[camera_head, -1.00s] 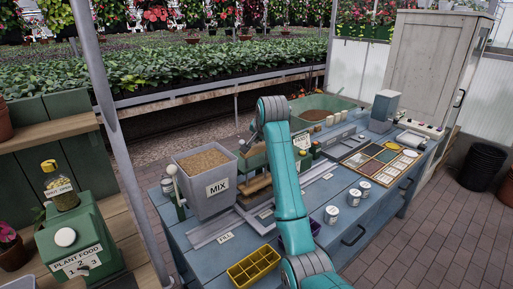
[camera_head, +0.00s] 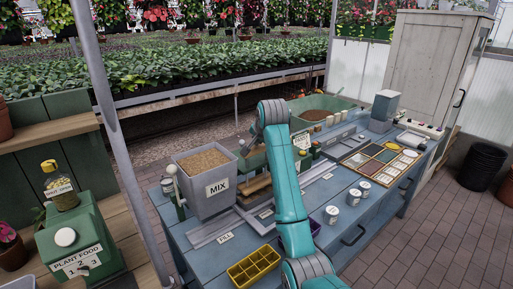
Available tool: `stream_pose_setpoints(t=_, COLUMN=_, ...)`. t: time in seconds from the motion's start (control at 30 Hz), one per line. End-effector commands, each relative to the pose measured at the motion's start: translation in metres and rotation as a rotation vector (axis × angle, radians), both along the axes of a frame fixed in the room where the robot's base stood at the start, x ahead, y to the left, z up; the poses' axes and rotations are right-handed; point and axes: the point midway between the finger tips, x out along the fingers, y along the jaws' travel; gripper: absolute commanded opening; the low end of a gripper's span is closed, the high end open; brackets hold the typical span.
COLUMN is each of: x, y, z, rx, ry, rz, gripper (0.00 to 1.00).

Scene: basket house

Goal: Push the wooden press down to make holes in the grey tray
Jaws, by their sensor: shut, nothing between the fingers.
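My teal arm reaches over the blue workbench (camera_head: 345,215) in the head view, and its upper links cover the middle of the bench. My gripper is hidden behind these links, so its fingers do not show. Brown wooden parts (camera_head: 257,184), which look like the wooden press, show just left of my arm, beside the grey MIX bin. The arm hides their right side. Grey metal rails (camera_head: 215,230) run along the bench below them. I cannot make out the grey tray or any holes in it.
The grey MIX bin (camera_head: 217,190) full of soil stands left of the press. A yellow divided tray (camera_head: 253,267) lies at the front edge. Small white pots (camera_head: 331,215) stand right of my arm. A green soil trough (camera_head: 330,106) and a sectioned tray (camera_head: 383,160) are farther back.

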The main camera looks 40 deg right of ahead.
Motion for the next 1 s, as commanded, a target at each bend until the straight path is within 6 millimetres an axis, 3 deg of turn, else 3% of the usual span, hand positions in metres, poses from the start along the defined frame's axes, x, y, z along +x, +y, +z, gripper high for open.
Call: stream_pose_setpoints(t=1.0, x=0.000, y=0.000, z=-0.011, rx=0.000, ry=0.000, rz=0.000, gripper=0.00)
